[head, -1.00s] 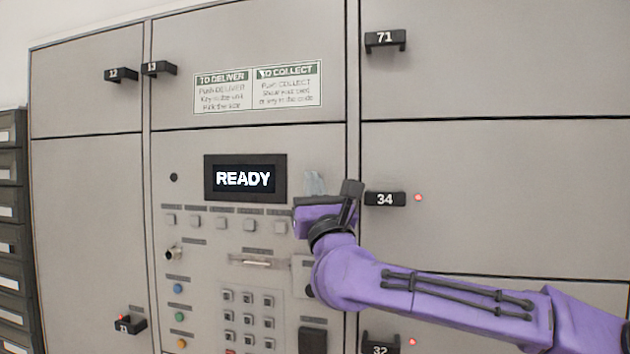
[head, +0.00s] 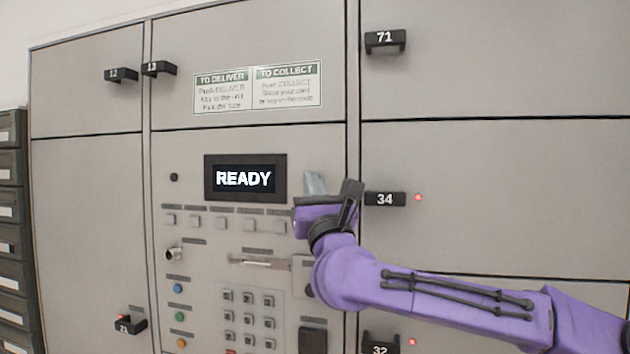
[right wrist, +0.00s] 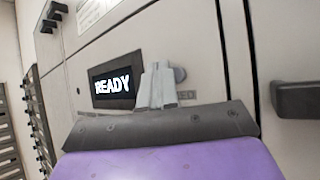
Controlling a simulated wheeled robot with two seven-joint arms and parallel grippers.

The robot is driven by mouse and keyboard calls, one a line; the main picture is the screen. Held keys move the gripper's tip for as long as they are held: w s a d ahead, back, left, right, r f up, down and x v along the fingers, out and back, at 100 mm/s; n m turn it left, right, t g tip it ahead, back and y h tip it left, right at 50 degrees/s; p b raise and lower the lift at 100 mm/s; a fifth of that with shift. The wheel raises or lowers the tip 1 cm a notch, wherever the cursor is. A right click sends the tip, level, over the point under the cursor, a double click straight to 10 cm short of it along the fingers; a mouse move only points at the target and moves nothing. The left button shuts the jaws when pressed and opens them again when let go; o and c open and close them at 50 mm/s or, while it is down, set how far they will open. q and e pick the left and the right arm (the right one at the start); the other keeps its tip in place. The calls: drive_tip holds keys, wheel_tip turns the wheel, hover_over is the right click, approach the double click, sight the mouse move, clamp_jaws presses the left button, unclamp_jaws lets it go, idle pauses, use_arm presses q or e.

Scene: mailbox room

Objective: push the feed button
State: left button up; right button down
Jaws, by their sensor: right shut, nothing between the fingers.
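A round grey button (right wrist: 180,74) shows in the right wrist view, just right of my fingertips and partly behind them. A label ending in "EED" (right wrist: 185,95) sits below it, its start covered by the fingers. In the head view my right gripper and wrist hide this button. My right gripper (head: 314,183) is shut and empty, its pale fingers close to the panel right of the READY screen (head: 245,178). The gripper also shows in the right wrist view (right wrist: 157,85). I cannot tell whether the fingers touch the panel. My left gripper is not in view.
A row of square buttons (head: 222,224) runs under the screen, with a slot (head: 262,262) and keypad (head: 250,320) below. The black handle 34 (head: 385,199) sticks out just right of my gripper. Handle 71 (head: 385,40) is higher up. Dark trays (head: 12,230) stand at far left.

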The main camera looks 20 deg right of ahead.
idle(0.3)
drive_tip(key=shift+w+d, duration=0.25)
drive_tip(key=shift+w, duration=0.15)
drive_tip(key=shift+w+d, duration=0.2)
drive_tip(key=shift+w, duration=0.05)
idle(0.7)
drive_tip(key=shift+s+a+b, duration=0.45)
drive_tip(key=shift+s+b, duration=0.2)
drive_tip(key=shift+b, duration=0.1)
